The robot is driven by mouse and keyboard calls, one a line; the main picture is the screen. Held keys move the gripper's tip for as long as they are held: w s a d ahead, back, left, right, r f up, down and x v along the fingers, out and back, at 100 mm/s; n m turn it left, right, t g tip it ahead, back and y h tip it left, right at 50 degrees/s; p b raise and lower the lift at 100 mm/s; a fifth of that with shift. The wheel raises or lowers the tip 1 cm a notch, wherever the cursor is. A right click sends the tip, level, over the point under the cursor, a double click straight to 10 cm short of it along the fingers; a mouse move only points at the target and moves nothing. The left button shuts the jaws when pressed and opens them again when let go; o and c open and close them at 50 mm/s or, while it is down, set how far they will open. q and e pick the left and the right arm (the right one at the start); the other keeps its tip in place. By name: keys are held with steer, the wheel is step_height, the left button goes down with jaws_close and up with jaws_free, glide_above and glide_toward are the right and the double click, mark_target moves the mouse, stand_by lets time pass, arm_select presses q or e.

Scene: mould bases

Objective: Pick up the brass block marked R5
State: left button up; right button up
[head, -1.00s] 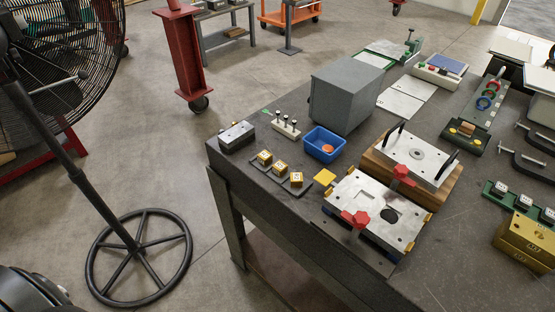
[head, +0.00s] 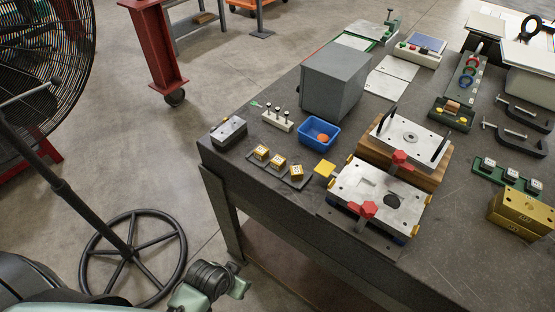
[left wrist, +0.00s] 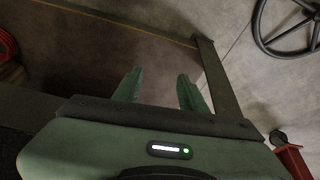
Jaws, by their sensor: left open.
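Several small brass blocks with white marked tops sit in a row on a dark tray (head: 285,177) near the table's left front edge: a left block (head: 262,152), a middle block (head: 278,162) and a right block (head: 296,173). The markings are too small to read, so I cannot tell which is R5. My left arm shows at the bottom of the head view, below and left of the table, apart from the blocks. In the left wrist view my left gripper (left wrist: 160,88) is open and empty, with floor and a table leg beyond it. My right gripper is not in view.
A steel block (head: 229,132), a pin holder (head: 277,121) and a blue bin (head: 319,132) stand behind the tray. A mould plate (head: 380,195) with red knobs lies to its right. A black fan stand (head: 130,255) is on the floor at left.

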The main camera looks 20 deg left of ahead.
arm_select(q)
steer(key=w+d+r+m+t+h, duration=0.15)
steer(key=w+r+t, duration=0.25)
steer(key=w+r, duration=0.85)
steer(key=t+h, duration=0.2)
steer(key=t, duration=0.3)
glide_toward(278, 160)
steer(key=f, duration=0.1)
steer(key=p+x, duration=0.1)
steer(key=x, duration=0.1)
steer(key=p+x, duration=0.1)
steer(key=x, duration=0.1)
steer(key=r+p+x, duration=0.1)
steer(key=x, duration=0.2)
steer(key=shift+w+d, duration=0.1)
steer(key=shift+w, duration=0.15)
steer(key=shift+w+d+f, duration=0.15)
steer(key=shift+w+f, duration=0.15)
steer(key=shift+w, duration=0.15)
jaws_close()
